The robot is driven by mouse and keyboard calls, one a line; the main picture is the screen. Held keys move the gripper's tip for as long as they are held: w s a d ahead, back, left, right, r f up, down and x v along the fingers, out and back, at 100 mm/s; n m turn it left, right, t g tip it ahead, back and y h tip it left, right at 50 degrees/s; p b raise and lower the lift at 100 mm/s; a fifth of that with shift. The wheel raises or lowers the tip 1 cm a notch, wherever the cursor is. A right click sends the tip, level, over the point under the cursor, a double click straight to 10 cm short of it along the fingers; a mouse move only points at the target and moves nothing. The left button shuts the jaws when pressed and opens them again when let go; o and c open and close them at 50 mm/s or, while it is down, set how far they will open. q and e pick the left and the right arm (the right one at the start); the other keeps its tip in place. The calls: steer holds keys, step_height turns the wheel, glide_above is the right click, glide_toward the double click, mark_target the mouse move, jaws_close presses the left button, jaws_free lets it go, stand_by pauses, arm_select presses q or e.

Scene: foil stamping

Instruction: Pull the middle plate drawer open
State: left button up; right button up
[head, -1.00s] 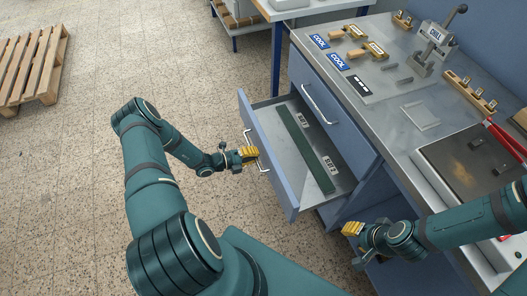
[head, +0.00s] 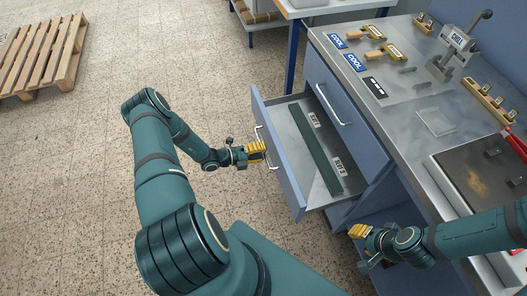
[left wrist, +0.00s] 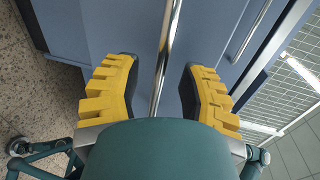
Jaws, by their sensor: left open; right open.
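The plate drawer (head: 281,165) of the blue cabinet stands pulled out, below a shut upper drawer (head: 337,92). Inside lie a long dark green strip (head: 315,150) and small labelled plates. My left gripper (head: 257,151) is at the drawer's front, by its metal bar handle (head: 262,138). In the left wrist view the handle (left wrist: 165,60) runs between the two open yellow fingers (left wrist: 160,92), with gaps on both sides. My right gripper (head: 358,231) is open and empty in front of the cabinet, to the right of the drawer.
The steel worktop (head: 412,95) above holds blue cards, stamps, a press (head: 458,50) and a dark plate (head: 485,170). A wooden pallet (head: 40,55) lies on the floor at the far left. The floor left of the drawer is clear.

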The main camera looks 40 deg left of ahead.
arm_select(q)
steer(key=v, duration=1)
steer(key=shift+s+a, duration=0.2)
steer(key=shift+s, duration=0.05)
